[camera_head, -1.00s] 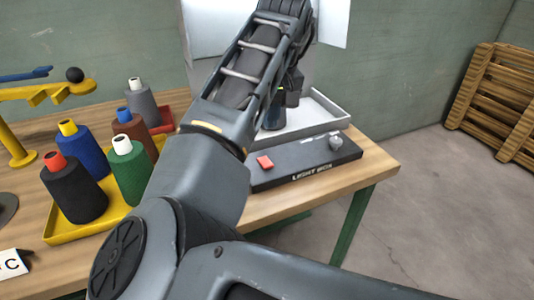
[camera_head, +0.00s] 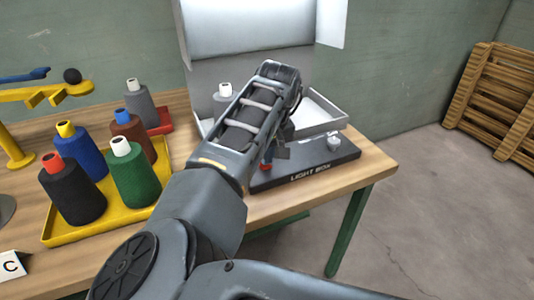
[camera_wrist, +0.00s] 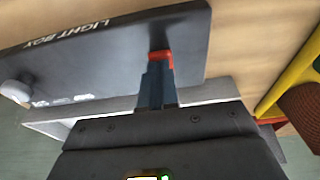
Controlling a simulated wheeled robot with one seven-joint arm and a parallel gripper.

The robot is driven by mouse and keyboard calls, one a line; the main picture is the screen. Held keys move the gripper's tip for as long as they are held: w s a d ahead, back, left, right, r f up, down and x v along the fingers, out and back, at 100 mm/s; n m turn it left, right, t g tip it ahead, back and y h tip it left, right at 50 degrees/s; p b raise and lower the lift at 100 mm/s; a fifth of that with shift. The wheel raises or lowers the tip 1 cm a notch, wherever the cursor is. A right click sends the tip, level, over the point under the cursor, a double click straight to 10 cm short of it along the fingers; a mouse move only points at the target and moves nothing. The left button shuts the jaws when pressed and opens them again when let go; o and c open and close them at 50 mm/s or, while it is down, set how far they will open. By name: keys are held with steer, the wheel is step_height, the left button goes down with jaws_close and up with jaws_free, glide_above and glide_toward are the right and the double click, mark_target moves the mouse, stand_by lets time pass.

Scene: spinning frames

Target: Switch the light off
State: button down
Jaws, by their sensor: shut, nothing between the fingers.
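The light box (camera_head: 250,62) stands at the back of the table, its upper part bright white. Its dark front panel (camera_head: 315,165) reads "LIGHT BOX" and also shows in the wrist view (camera_wrist: 110,65). A red switch (camera_head: 266,167) is on the left part of the panel, and a grey knob (camera_head: 334,142) on the right. My gripper (camera_head: 272,157) is shut and empty, pointing down at the red switch. In the wrist view my fingertips (camera_wrist: 158,66) overlap the red switch (camera_wrist: 160,55); whether they press it I cannot tell.
A yellow tray (camera_head: 90,226) with several coloured yarn cones stands left of my arm. A white-topped cone (camera_head: 224,91) is inside the light box, partly behind my arm. A wooden pallet (camera_head: 495,105) leans at the right wall. The table's front right corner is clear.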

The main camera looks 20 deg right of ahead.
steer(key=shift+d, duration=0.15)
steer(key=shift+d+t+p, duration=0.3)
steer(key=shift+p, duration=0.8)
